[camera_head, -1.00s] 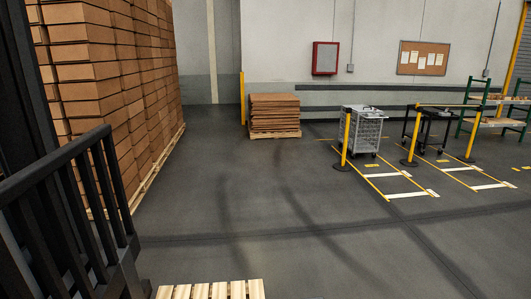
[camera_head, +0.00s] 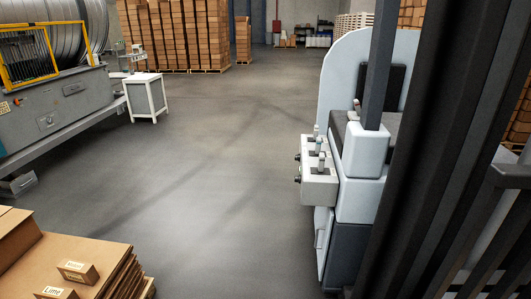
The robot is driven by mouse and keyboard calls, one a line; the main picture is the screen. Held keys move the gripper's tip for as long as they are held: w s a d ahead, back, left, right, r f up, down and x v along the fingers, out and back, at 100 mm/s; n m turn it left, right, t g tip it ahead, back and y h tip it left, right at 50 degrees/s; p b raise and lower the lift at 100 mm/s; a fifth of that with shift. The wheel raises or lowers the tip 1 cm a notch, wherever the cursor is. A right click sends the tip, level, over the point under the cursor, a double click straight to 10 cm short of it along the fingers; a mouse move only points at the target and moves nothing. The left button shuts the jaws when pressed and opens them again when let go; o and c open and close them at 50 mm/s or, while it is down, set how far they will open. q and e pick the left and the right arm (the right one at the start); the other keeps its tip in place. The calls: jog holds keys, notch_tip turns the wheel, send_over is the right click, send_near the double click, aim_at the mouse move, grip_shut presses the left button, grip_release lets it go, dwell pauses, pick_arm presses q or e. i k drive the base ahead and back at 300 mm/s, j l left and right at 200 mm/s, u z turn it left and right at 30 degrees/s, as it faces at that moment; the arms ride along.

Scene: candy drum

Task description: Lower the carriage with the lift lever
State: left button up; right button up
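A grey-white forklift (camera_head: 360,190) stands at the right. On its near left side is a control box (camera_head: 319,186) with several short upright levers (camera_head: 319,145) in a row. I cannot tell which of them is the lift lever. The dark mast (camera_head: 425,130) rises at the right. Dark bars (camera_head: 510,178) at the right edge look like part of the carriage; its height cannot be judged. Neither of my grippers shows.
A stack of cardboard sheets (camera_head: 60,240) with small labelled boxes (camera_head: 78,272), one reading "Lime", is at lower left. A machine with a metal drum (camera_head: 50,105) and a white stand (camera_head: 146,97) are at left. Stacked cartons (camera_head: 180,35) stand behind. The middle floor is clear.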

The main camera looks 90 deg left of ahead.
aim_at(321, 155)
jog(key=j+u, duration=0.15)
jog(key=u, duration=2.25)
